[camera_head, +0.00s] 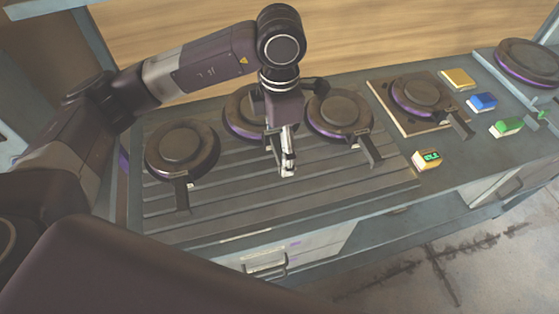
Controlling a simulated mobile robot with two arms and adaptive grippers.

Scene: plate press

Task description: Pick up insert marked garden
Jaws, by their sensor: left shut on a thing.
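Several round dark inserts with purple edges and short handles are in view. Three are on the grooved rack: a left insert (180,146), a middle insert (238,112) partly hidden by my arm, and a right insert (340,112). Another insert (420,92) lies on a square board. Markings are too small to read, so I cannot tell which says garden. My left gripper (288,166) points down in front of the middle insert, shut on what looks like its handle; the grip itself is largely hidden. My right gripper is out of view.
Right of the board (385,97) are a yellow block (457,79), a blue block (482,102) and a green block (506,127). A small block with a green display (427,159) sits near the front edge. Another round plate (530,62) is at far right. The rack's front strip (330,190) is clear.

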